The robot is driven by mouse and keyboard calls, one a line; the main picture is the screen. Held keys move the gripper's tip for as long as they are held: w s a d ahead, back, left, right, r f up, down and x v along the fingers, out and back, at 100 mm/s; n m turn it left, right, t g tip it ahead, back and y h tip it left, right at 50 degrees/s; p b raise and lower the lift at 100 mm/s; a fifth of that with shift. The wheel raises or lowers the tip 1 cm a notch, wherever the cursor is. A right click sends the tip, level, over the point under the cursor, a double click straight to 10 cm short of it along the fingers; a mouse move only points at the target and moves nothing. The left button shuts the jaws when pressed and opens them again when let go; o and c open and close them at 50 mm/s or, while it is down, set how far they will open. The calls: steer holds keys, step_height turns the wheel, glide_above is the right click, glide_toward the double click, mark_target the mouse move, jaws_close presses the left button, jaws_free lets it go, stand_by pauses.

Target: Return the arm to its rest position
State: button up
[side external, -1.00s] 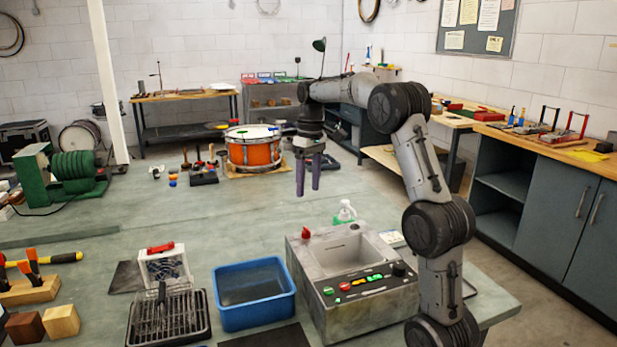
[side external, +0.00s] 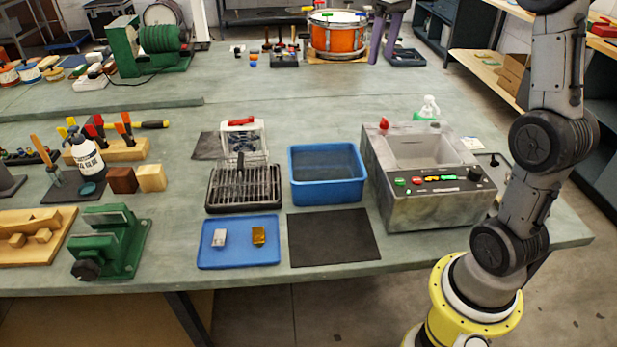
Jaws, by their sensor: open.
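My gripper (side external: 381,61) shows at the top of the side external view, with its two purple fingers pointing down and apart. It is open and nothing shows between the fingers. It appears just right of the orange drum (side external: 335,40); how far it is from the drum in depth I cannot tell. The upper part of my gripper and wrist is cut off by the top edge. The rest of my arm rises on the right from its yellow base.
The grey sink unit (side external: 410,205) stands left of my arm. Beside it are a blue basin (side external: 327,190), a wire rack (side external: 243,188), a black mat (side external: 333,238) and a blue tray (side external: 240,259) with two small blocks. A green vise (side external: 112,240) is at front left.

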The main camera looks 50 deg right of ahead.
steer(key=s+a+n+t, duration=0.3)
steer(key=s+a, duration=0.9)
steer(key=a, duration=0.4)
steer(key=s+a+f+m+t, duration=0.1)
steer(key=s+a+f, duration=0.1)
steer(key=s+f, duration=0.5)
step_height(320, 180, down, 3)
steer(key=shift+s+a+r+m, duration=0.1)
steer(key=shift+s+a+m, duration=0.15)
steer(key=shift+m, duration=0.15)
